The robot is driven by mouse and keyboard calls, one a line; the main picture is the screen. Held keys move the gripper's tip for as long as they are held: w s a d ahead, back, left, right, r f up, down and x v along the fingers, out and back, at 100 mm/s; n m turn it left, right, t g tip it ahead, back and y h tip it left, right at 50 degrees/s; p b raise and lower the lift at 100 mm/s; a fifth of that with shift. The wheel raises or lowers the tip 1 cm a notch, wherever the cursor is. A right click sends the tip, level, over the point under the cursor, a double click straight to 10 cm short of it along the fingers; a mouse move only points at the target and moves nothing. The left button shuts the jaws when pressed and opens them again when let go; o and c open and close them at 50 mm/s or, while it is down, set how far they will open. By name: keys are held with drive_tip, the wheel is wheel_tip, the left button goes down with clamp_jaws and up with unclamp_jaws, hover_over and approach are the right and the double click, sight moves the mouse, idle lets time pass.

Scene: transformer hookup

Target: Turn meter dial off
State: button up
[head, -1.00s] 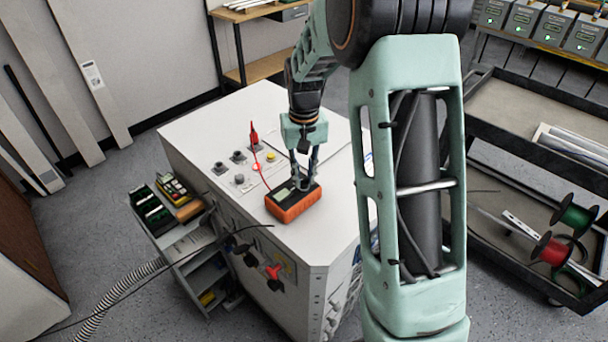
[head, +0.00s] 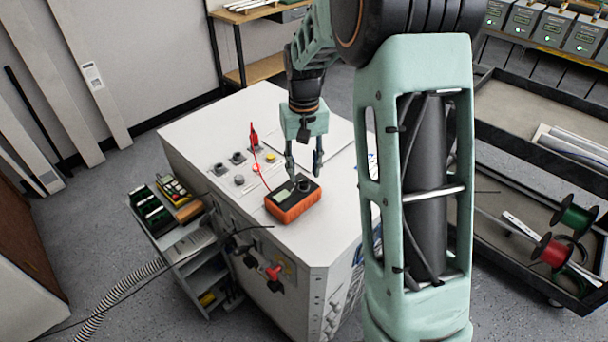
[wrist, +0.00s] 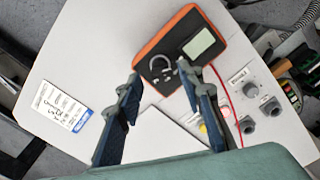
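The orange and black meter (head: 291,204) lies on the white cabinet top, with its grey screen and dark round dial (head: 304,185) facing up. In the wrist view the meter (wrist: 143,53) shows its pale screen, and the dial (wrist: 160,66) sits at the end nearer my gripper. My gripper (head: 304,176) is open and empty, just behind and above the meter's dial end. In the wrist view its two dark fingers (wrist: 158,78) stand apart, one either side of the dial end. I cannot make out the dial's setting.
A red lead (head: 261,168) runs from the meter to a red probe (head: 253,135) standing on the cabinet (head: 210,115). Several knobs and buttons are left of the meter. A black cart (head: 520,190) with wire spools stands at the right. The cabinet's back area is clear.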

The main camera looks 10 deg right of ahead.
sight(304, 180)
wheel_tip(304, 180, up, 9)
idle(0.3)
drive_tip(key=shift+r, duration=0.1)
